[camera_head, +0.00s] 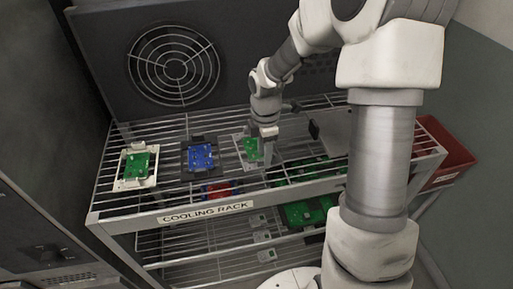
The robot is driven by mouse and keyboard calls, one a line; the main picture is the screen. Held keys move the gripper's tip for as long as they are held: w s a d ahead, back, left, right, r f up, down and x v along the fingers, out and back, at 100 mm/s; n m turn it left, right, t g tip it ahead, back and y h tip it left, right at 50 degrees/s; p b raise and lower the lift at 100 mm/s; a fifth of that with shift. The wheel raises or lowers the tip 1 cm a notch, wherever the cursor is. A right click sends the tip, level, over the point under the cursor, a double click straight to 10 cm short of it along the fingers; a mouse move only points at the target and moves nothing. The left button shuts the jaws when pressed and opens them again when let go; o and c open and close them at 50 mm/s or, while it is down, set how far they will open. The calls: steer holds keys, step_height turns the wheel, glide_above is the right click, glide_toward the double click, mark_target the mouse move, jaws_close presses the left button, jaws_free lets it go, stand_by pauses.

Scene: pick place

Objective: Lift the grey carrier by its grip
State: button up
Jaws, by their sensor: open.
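A light grey carrier (239,140) with a green circuit board (251,149) lies on the top shelf of the cooling rack (205,213). My gripper (268,154) points down beside the right side of this carrier and partly covers it. It is open, and nothing shows between its fingers. The carrier's grip is too small or too hidden to make out. I cannot tell whether my gripper touches the carrier.
A black carrier with a blue board (202,156) and a white carrier with a green board (136,165) sit to the left. A grey plate (336,128) lies to the right, partly behind my arm. A red bin (447,153) stands at the far right.

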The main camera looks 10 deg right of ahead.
steer(key=shift+f, duration=0.5)
jaws_close()
steer(key=shift+r, duration=0.15)
